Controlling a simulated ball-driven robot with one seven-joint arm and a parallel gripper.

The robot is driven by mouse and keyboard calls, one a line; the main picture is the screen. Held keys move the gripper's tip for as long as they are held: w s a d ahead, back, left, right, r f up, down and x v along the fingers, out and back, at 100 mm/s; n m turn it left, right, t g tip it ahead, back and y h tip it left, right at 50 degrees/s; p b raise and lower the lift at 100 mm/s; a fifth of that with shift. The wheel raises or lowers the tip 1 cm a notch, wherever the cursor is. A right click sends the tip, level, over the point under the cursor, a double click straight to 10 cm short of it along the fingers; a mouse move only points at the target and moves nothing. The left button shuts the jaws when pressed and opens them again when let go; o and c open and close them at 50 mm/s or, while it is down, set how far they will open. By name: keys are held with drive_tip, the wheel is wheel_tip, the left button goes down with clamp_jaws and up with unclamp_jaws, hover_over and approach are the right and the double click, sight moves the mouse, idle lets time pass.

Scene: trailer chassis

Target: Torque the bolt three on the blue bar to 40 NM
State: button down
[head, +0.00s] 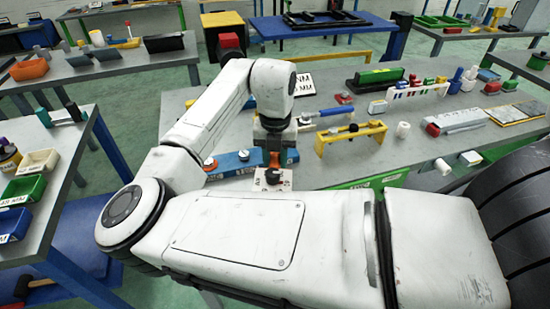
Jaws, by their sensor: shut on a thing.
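The blue bar (228,164) lies on the grey workbench (340,170), partly hidden behind my wrist. I cannot tell which is bolt three. My gripper (274,149) points down over the bar and is shut on an orange tool (274,160). The arm and the small size hide its exact shape and whether it touches a bolt. A pale card (286,184) with black print lies in front, with a dark round part (272,177) over it.
A yellow bar (350,139) stands right of my gripper, with a blue-handled tool (330,113) behind it. A side table with bins (22,188) is left.

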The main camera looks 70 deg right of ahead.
drive_tip(key=r+p, duration=0.1)
drive_tip(key=w+r+p, duration=0.1)
drive_tip(key=shift+a+m+p, duration=0.1)
drive_tip(key=shift+m+p, duration=0.2)
drive_tip(key=shift+p, duration=0.1)
drive_tip(key=shift+w+a+r+m+p, duration=0.2)
drive_tip(key=shift+w+m+p, duration=0.1)
drive_tip(key=shift+p, duration=0.25)
drive_tip(key=shift+d, duration=0.1)
wheel_tip(320, 180, down, 7)
drive_tip(key=b, duration=0.5)
drive_tip(key=shift+r+b, duration=0.15)
drive_tip(key=shift+b, duration=0.15)
drive_tip(key=shift+f+b, duration=0.75)
drive_tip(key=shift+b, duration=0.1)
idle(1.9)
idle(0.4)
